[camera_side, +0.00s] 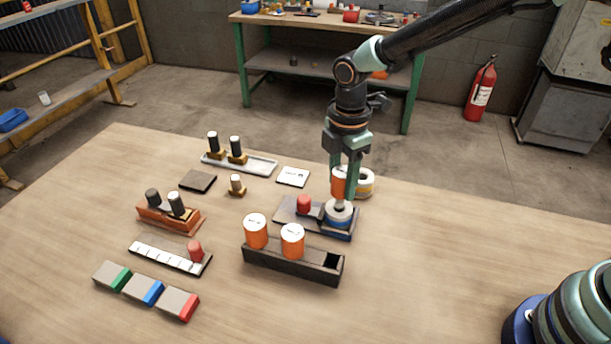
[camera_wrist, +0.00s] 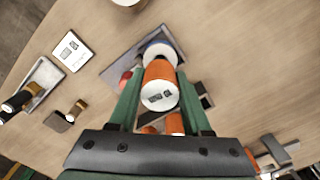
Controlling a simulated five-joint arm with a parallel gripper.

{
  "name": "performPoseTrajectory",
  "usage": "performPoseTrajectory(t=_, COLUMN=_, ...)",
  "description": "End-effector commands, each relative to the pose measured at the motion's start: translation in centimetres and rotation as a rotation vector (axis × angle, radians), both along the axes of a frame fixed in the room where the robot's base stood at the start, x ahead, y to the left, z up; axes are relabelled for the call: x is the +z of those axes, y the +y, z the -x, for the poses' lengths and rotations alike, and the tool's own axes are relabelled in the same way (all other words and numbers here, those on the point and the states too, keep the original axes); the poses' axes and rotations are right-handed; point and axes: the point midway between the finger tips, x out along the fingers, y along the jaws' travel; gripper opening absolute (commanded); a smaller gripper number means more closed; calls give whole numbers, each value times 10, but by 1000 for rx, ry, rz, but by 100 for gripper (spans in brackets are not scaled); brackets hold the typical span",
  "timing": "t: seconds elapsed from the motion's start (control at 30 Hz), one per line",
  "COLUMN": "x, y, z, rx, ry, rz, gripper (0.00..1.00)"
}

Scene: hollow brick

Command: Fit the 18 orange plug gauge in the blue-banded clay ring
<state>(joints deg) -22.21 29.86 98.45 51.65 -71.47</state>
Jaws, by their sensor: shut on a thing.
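My gripper (camera_side: 345,188) is shut on an orange plug gauge (camera_side: 339,181) with a white top, held upright. In the wrist view the green fingers (camera_wrist: 158,82) flank the plug, and its marked end (camera_wrist: 160,96) faces the camera. The clay ring (camera_side: 341,209) with a blue band stands on a dark grey plate (camera_side: 290,213), under the plug. In the wrist view the ring (camera_wrist: 161,49) shows just beyond the plug's far end. The plug hides the ring's opening, so I cannot tell whether its lower end has entered.
A dark rack (camera_side: 290,264) holds two more orange plugs (camera_side: 292,240) and has an empty slot at its right. A red peg (camera_side: 303,204) stands on the plate left of the ring. A white and tan ring (camera_side: 366,183) sits behind. The table's right side is mostly clear.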

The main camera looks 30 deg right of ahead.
Motion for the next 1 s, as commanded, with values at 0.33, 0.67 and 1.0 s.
performPoseTrajectory(t=0.33, x=-6, y=0, z=0, rx=0, ry=1, rz=0, gripper=0)
performPoseTrajectory(t=0.67, x=-11, y=0, z=0, rx=0, ry=0, rz=0, gripper=0)
performPoseTrajectory(t=1.0, x=-17, y=0, z=0, rx=0, ry=1, rz=0, gripper=0)
